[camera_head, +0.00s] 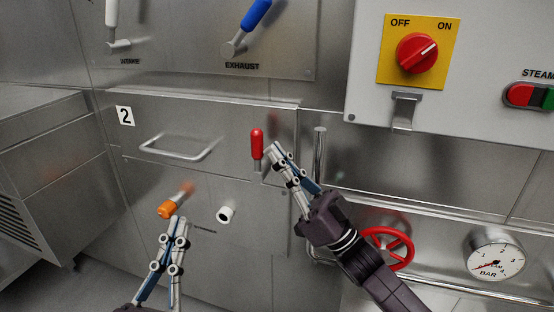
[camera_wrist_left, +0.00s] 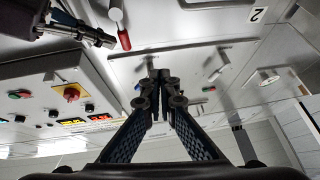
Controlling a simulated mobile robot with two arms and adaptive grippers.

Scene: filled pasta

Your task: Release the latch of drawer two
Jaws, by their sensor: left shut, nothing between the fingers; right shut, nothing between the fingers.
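Drawer two (camera_head: 130,145) is a steel front with a label "2" (camera_head: 125,116) and a bar handle (camera_head: 180,154). The latch with a red grip (camera_head: 257,144) stands upright at the right part of its front. My right gripper (camera_head: 274,152) is shut and empty, its tips just right of the red grip; I cannot tell whether they touch. The red grip (camera_wrist_left: 123,38) and my right gripper (camera_wrist_left: 108,40) also show in the left wrist view. My left gripper (camera_head: 179,221) is shut and empty, below the handle, close under an orange-tipped knob (camera_head: 167,209).
A vertical steel bar (camera_head: 319,155) and a red valve wheel (camera_head: 389,248) lie near my right arm. A control box (camera_head: 470,75) with a red switch (camera_head: 416,53) is above right. A blue lever (camera_head: 256,15) is above.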

